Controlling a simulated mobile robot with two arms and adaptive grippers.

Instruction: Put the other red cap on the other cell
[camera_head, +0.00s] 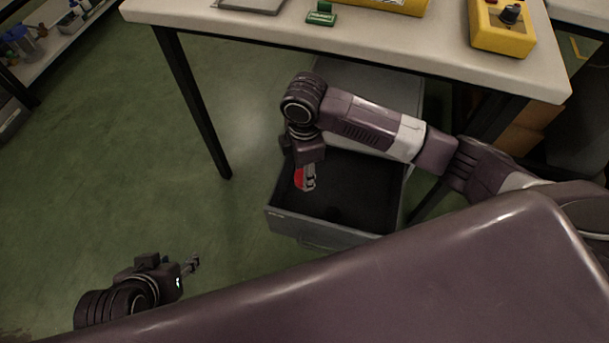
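A red thing, probably the red cap (299,179), shows at the fingertips of my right gripper (307,180), within the outline of an open grey drawer (283,222). The fingers point down and partly cover it. I cannot tell if they grip it or are only beside it. My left gripper (192,264) is low at the left, over the floor and away from the drawer, with nothing visible in it. Its fingers are too small to tell if they are open. I cannot make out a cell in this view.
A pale worktable (430,40) stands above and behind the drawer. It carries a green block (321,15) and a yellow box with a black knob (502,30). A dark table leg (195,105) stands left of the drawer. Green floor is clear at the left.

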